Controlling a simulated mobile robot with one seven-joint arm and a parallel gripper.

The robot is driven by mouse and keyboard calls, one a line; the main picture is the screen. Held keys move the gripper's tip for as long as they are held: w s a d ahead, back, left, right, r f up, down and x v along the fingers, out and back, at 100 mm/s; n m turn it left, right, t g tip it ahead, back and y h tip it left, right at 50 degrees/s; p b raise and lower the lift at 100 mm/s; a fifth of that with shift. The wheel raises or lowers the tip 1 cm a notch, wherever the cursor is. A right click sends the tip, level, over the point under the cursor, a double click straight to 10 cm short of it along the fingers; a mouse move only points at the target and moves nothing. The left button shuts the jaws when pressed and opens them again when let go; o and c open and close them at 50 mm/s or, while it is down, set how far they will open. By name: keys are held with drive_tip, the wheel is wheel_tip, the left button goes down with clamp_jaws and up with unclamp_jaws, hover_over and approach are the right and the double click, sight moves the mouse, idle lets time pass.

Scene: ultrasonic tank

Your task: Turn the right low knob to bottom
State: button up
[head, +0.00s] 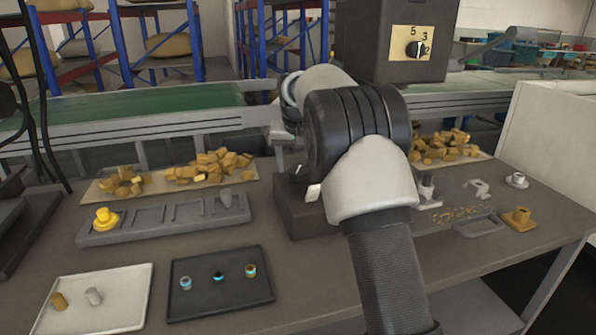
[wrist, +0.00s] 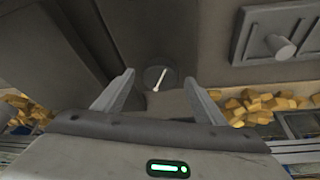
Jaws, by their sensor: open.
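In the wrist view a round grey knob (wrist: 149,78) with a white pointer line sits on a grey panel, between and beyond my fingertips. Its pointer runs aslant, with a bright dot at its lower-left end. My gripper (wrist: 158,80) is open, one finger on each side of the knob, with nothing held. I cannot tell whether a finger touches it. In the head view my arm hides most of the low part of the machine. A small dark knob with a white mark (head: 299,169) shows just left of my wrist.
The machine's upper box (head: 375,35) carries a numbered dial (head: 415,49). A grey rack with a yellow part (head: 105,218), a dark tray (head: 220,299) and a white tray (head: 125,290) lie left. Yellow blocks (head: 210,164) lie behind them.

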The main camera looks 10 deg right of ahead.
drive_tip(key=shift+w+f, duration=0.2)
drive_tip(key=shift+f, duration=0.35)
drive_tip(key=c, duration=1.1)
drive_tip(key=shift+o, duration=0.3)
